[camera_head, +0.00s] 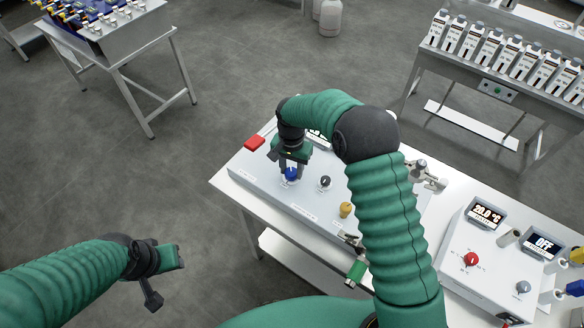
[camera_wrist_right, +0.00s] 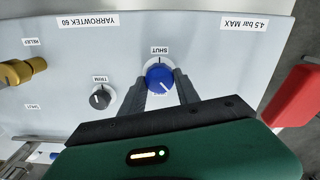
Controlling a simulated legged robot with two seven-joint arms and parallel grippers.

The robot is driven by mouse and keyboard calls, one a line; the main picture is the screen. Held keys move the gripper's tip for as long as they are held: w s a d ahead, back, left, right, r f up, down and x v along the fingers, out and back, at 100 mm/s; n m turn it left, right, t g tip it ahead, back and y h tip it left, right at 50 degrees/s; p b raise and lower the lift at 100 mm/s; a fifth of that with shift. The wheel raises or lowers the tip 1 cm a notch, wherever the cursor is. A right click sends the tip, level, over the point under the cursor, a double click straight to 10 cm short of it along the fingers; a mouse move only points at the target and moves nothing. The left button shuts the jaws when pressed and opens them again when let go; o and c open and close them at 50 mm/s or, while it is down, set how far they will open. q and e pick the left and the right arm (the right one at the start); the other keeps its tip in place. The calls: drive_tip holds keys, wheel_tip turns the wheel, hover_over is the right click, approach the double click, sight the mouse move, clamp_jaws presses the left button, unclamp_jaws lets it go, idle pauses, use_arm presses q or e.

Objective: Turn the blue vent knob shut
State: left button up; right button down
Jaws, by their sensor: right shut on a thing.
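The blue vent knob (camera_head: 291,174) sits on the pale panel (camera_head: 262,174) at its left part. In the right wrist view the knob (camera_wrist_right: 160,77) carries a white pointer line, which slants toward the lower right, while the SHUT label stands above the knob in that view. My right gripper (camera_head: 292,168) comes down over the knob and is shut on it, one finger at each side (camera_wrist_right: 162,88). My left gripper (camera_head: 172,258) is at the lower left, away from the panel; its fingers are too unclear to tell open from shut.
Beside the blue knob are a black TRIM knob (camera_head: 324,182) and a yellow knob (camera_head: 346,209). A red block (camera_head: 254,142) sits at the panel's left end. A control box with a red knob (camera_head: 471,259) stands at the right.

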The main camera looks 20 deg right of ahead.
drive_tip(key=n, duration=0.4)
drive_tip(key=shift+w+a+r+n, duration=0.1)
drive_tip(key=shift+w+r+n, duration=0.1)
drive_tip(key=shift+r+n, duration=0.1)
drive_tip(key=n, duration=0.3)
drive_tip(key=shift+n+p, duration=0.35)
drive_tip(key=shift+n, duration=0.05)
drive_tip(key=n, duration=0.4)
drive_tip(key=n+p, duration=0.1)
drive_tip(key=n, duration=0.3)
drive_tip(key=n+p, duration=0.1)
drive_tip(key=n, duration=1)
drive_tip(key=shift+p, duration=0.4)
drive_tip(key=shift+n, duration=0.4)
